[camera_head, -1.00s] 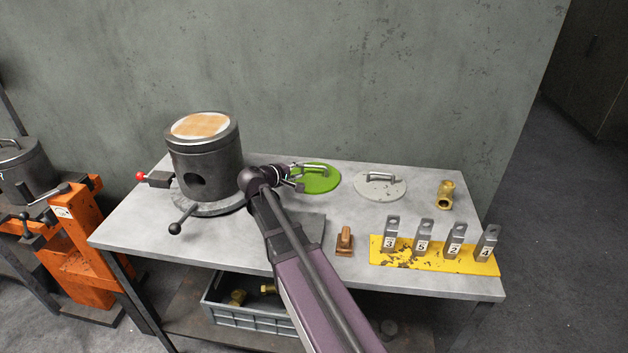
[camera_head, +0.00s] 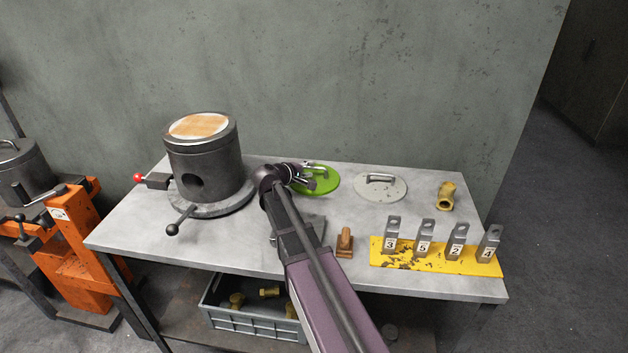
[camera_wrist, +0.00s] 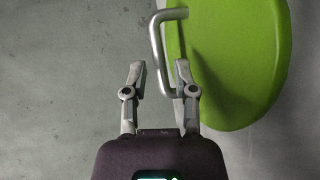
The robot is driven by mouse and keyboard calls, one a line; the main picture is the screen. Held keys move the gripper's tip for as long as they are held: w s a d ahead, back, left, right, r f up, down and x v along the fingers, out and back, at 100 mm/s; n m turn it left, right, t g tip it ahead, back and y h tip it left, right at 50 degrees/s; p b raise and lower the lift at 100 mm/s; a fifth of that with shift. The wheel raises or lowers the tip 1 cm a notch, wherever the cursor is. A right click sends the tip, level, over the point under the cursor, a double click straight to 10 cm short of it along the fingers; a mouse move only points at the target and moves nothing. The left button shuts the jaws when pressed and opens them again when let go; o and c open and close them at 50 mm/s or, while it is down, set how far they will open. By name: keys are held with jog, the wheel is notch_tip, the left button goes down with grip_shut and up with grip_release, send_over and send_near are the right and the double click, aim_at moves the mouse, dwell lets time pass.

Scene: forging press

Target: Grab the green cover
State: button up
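The green cover (camera_head: 330,185) is a round flat lid lying on the table, with a metal bar handle (camera_wrist: 156,45). In the wrist view the cover (camera_wrist: 235,60) fills the upper right. My gripper (camera_wrist: 161,72) is open, its two fingers apart. The near end of the handle shows between the fingers, closer to the right one; I cannot tell if they touch. In the head view my gripper (camera_head: 312,178) is over the left part of the cover and hides some of it.
A dark cylinder (camera_head: 205,160) with a lever stands to the left. A grey cover (camera_head: 380,187) lies to the right, beside a brass fitting (camera_head: 446,196). A yellow plate (camera_head: 430,258) bears several numbered metal tags. The wall is close behind.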

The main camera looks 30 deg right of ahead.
aim_at(314, 168)
jog(key=shift+b+x, duration=0.4)
jog(key=shift+x, duration=1.3)
jog(key=shift+c, duration=0.2)
grip_shut()
